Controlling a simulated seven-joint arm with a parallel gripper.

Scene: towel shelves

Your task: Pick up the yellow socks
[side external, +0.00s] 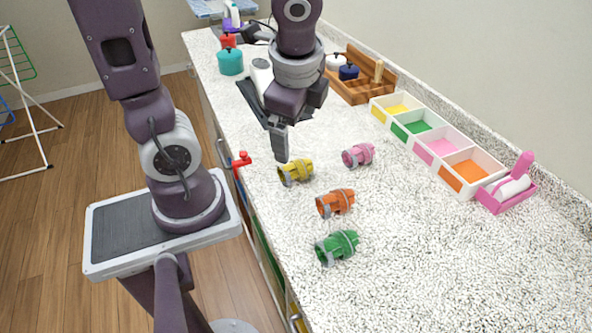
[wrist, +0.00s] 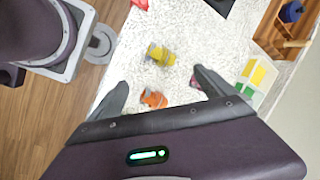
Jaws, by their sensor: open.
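The yellow socks (side external: 295,172) are a rolled bundle with a grey band, lying on the speckled countertop in the side external view. They also show in the wrist view (wrist: 160,55), beyond and between my fingertips. My gripper (side external: 279,142) is above the counter, up and slightly left of the yellow socks in the side external view.
Orange socks (side external: 335,203), pink socks (side external: 358,155) and green socks (side external: 337,247) lie near the yellow ones. Colored bins (side external: 437,152) line the wall side. A wooden rack (side external: 352,92) and teal pot (side external: 230,62) stand farther back. A red faucet-like piece (side external: 241,160) is at the counter edge.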

